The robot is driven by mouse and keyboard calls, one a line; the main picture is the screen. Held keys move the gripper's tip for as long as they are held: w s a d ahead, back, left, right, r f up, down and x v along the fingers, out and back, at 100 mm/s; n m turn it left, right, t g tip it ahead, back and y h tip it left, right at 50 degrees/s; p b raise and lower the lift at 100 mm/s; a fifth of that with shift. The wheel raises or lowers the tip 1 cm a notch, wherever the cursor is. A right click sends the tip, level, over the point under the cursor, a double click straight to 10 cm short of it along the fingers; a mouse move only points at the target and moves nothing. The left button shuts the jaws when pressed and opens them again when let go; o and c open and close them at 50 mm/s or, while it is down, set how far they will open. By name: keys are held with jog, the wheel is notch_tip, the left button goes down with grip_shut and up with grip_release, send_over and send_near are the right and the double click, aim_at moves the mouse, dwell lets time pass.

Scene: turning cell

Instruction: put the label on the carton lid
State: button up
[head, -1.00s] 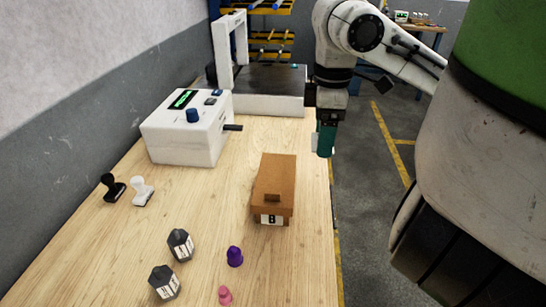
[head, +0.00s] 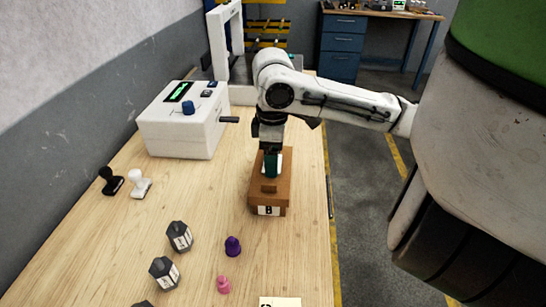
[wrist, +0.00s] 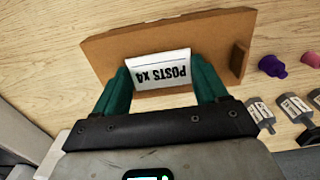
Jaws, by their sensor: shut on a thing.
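The brown carton (head: 284,195) stands on the wooden bench with a "B" tag (head: 268,211) on its near face. Its lid (wrist: 115,45) is on top and has a small raised tab (wrist: 238,58) at one end. My gripper (head: 272,165) is over the far part of the lid. In the wrist view its green fingers (wrist: 164,85) are shut on a white label (wrist: 160,68) that reads "POSTS x4". The label is over the lid, at or close to its surface; I cannot tell whether it touches.
A white machine with a display (head: 185,125) stands left of the carton. Bench between stamps and carton is clear.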

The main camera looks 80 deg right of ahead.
jog(key=shift+f, duration=0.2)
jog(key=shift+s+a+f+b, duration=0.1)
jog(key=shift+a+f+b, duration=0.05)
jog(key=shift+f+b, duration=0.5)
jog(key=o, duration=1)
jog(key=shift+f, duration=0.2)
notch_tip(320, 180, up, 14)
jog(key=p, duration=0.2)
jog(key=shift+p, duration=0.4)
